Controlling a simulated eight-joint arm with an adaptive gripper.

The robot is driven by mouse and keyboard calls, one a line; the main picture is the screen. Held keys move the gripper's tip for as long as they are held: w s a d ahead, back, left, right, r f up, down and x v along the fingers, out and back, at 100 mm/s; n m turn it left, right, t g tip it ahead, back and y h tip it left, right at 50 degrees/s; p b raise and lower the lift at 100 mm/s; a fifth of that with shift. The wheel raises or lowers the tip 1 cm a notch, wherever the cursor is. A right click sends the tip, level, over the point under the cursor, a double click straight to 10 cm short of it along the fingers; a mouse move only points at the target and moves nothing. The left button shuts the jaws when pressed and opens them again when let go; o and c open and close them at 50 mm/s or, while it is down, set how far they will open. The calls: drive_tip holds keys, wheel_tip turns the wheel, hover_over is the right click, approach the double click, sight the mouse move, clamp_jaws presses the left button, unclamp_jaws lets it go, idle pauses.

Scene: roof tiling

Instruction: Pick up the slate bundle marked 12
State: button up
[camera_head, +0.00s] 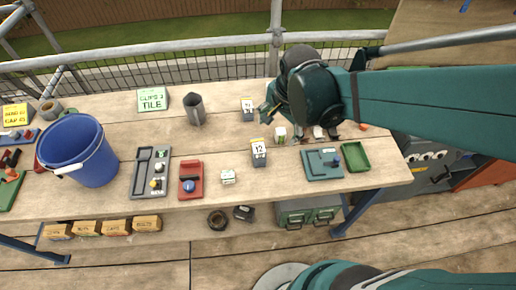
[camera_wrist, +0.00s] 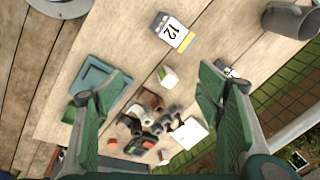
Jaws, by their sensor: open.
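The slate bundle marked 12 (camera_head: 259,157) stands on the wooden bench, right of the middle. It is a small grey block with a white and yellow label. In the wrist view the bundle (camera_wrist: 160,23) is near the top, beyond the fingertips and not between them. My gripper (camera_wrist: 165,85) has its two green fingers spread wide with nothing held between them. In the head view my gripper (camera_head: 268,100) is above the bench, behind the bundle and partly hidden by my arm.
A small white-and-green block (camera_head: 280,134) lies close right of the bundle. Another labelled bundle (camera_head: 248,109) stands behind it. A teal tray (camera_head: 318,172) and green tray (camera_head: 356,157) lie right. A grey cylinder (camera_head: 194,110) stands back left.

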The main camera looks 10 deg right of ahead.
drive_tip(key=a+m+p, duration=0.1)
drive_tip(key=m+g+p, duration=0.2)
drive_tip(key=m+p, duration=0.1)
drive_tip(key=m, duration=0.1)
hover_over(258, 145)
drive_tip(key=d, duration=0.1)
drive_tip(key=f, duration=0.4)
drive_tip(key=shift+s+f, duration=0.2)
drive_tip(key=shift+f, duration=0.1)
drive_tip(key=shift+a+f+m+g+p, duration=0.45)
drive_tip(key=shift+f+m+p, duration=0.1)
drive_tip(key=shift+f+m, duration=0.2)
drive_tip(key=shift+f, duration=1.3)
drive_tip(key=shift+w+f+b, duration=0.2)
drive_tip(key=shift+f+b, duration=0.2)
drive_tip(key=shift+f, duration=2.2)
